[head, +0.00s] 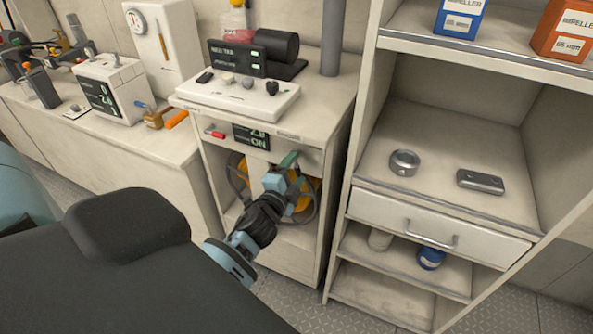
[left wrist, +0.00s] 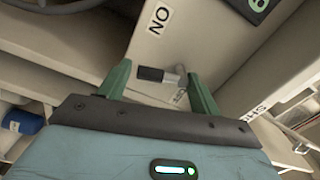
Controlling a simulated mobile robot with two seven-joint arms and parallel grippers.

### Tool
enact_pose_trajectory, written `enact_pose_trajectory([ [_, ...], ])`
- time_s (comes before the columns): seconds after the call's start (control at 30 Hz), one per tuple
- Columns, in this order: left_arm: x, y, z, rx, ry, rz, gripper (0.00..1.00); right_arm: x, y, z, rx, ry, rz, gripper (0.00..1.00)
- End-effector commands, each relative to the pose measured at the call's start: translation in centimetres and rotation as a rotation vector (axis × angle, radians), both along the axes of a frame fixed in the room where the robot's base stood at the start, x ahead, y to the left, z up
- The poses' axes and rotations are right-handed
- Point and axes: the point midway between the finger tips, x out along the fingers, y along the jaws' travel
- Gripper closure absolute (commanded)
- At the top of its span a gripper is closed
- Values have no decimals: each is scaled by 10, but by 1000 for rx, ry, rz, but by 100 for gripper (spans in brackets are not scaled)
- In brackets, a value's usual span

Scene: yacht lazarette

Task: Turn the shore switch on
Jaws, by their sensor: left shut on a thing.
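The shore switch shows in the left wrist view as a small dark and grey handle (left wrist: 152,75) on a pale panel. An ON label (left wrist: 158,19) is on the panel, and a partly seen label (left wrist: 258,105) appears to start with SHO. My left gripper (left wrist: 158,70) has one green finger on each side of the handle and is shut on it. In the head view my left gripper (head: 290,163) is at the right of the cabinet front, below the counter, and hides the handle. My right gripper is not in view.
A small display (head: 252,137) on the cabinet front reads ON below a number. A red handle (head: 216,134) is to its left. An orange coil (head: 238,171) is behind my arm in the open cabinet. A shelf unit with a drawer (head: 440,227) stands close on the right.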

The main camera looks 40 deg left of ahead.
Motion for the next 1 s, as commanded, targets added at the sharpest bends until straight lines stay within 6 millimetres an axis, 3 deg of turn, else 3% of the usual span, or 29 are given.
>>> enact_pose_trajectory([
  [0.43,-3,6,-5,227,63,-1,59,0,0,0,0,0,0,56],
  [1.0,-3,7,-6,262,72,0,59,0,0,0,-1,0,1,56],
])
